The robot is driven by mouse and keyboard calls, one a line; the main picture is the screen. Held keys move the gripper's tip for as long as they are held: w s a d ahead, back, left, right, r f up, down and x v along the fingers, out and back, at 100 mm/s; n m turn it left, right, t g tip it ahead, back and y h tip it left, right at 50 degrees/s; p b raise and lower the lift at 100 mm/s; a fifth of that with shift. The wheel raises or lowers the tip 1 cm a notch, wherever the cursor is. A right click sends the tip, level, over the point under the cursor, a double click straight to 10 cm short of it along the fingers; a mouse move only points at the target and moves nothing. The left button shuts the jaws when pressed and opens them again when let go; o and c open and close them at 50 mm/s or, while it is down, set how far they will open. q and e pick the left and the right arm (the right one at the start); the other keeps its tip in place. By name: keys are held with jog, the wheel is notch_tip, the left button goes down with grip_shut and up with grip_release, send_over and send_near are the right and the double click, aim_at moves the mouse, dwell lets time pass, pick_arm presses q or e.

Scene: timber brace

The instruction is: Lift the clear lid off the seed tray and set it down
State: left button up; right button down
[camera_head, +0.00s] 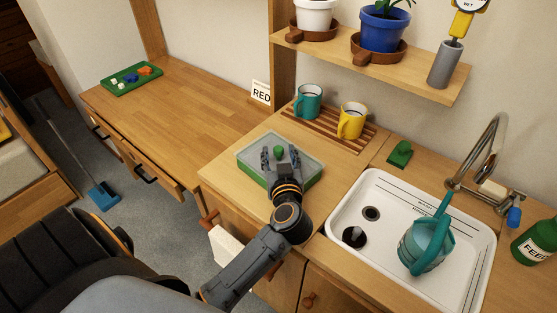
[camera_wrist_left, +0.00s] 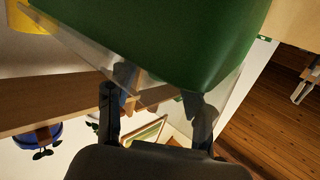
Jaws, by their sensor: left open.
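The seed tray (camera_head: 250,173) is green and sits on the wooden counter left of the sink. Its clear lid (camera_head: 308,163) looks pale grey and rests on the tray. A small green knob (camera_head: 279,150) shows on the lid. My left gripper (camera_head: 281,157) is open over the lid, one finger on each side of the knob; I cannot tell whether they touch it. In the left wrist view, the open fingers (camera_wrist_left: 155,103) show near clear, see-through edges and a large green shape (camera_wrist_left: 180,35), too close to identify. My right gripper is not in view.
A white sink (camera_head: 345,205) with a teal watering can (camera_head: 427,245) lies to the right. Teal (camera_head: 308,101) and yellow mugs (camera_head: 351,121) stand on a slatted rack behind the tray. The wooden desk (camera_head: 175,105) at left has wide free room.

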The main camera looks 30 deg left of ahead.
pick_arm(q)
jog(key=shift+x, duration=1.1)
grip_shut()
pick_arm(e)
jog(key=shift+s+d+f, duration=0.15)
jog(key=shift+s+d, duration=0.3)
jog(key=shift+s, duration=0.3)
pick_arm(q)
jog(key=shift+r, duration=0.1)
